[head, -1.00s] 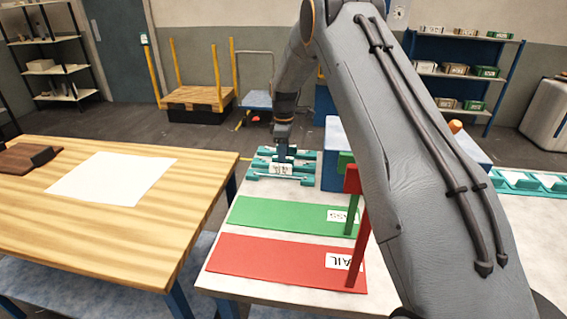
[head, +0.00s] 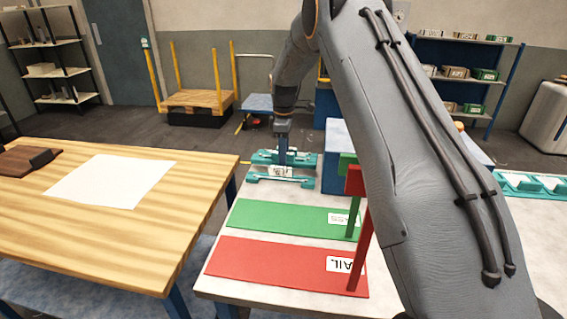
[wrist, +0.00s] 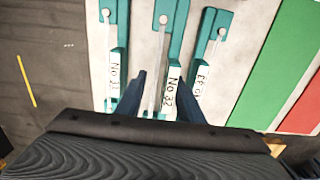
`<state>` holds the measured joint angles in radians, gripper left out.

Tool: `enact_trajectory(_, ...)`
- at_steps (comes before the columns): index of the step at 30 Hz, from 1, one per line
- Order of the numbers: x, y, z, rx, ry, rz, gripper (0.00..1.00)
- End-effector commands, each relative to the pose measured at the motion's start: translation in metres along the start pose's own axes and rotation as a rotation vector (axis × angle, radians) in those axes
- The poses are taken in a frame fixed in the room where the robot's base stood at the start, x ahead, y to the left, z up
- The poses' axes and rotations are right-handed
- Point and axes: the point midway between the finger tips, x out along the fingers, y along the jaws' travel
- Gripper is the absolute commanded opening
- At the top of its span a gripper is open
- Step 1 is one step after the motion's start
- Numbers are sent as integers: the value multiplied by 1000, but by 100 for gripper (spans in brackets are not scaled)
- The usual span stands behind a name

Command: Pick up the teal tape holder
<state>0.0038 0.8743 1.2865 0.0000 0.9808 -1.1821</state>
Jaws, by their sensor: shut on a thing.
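Several teal tape holders lie side by side at the far end of the white table. My gripper (head: 282,150) points down over them in the head view. In the wrist view, my gripper's two dark fingers (wrist: 162,90) are shut on the middle teal tape holder (wrist: 176,35), labelled No 32. It looks slightly raised, with its label larger than its neighbours'. Another holder (wrist: 122,30) lies to its left and a third (wrist: 207,35) to its right. The lower end of the held holder is hidden behind my gripper.
A green mat (head: 290,217) and a red mat (head: 275,266) lie nearer on the white table, each with an upright post at its right. A blue box (head: 334,150) stands just right of the holders. A wooden table (head: 130,225) is at left.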

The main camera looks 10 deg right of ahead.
Motion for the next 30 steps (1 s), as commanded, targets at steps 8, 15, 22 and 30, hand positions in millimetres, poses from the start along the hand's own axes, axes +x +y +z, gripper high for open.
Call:
enact_trajectory(8, -80, 3, -1, 0, 3, 8, 11)
enact_trajectory(15, -156, 2, -1, 0, 2, 6, 11)
enact_trajectory(22, -213, 1, 0, 0, 1, 3, 11)
enact_trajectory(30, -248, 0, 0, 0, 0, 1, 11)
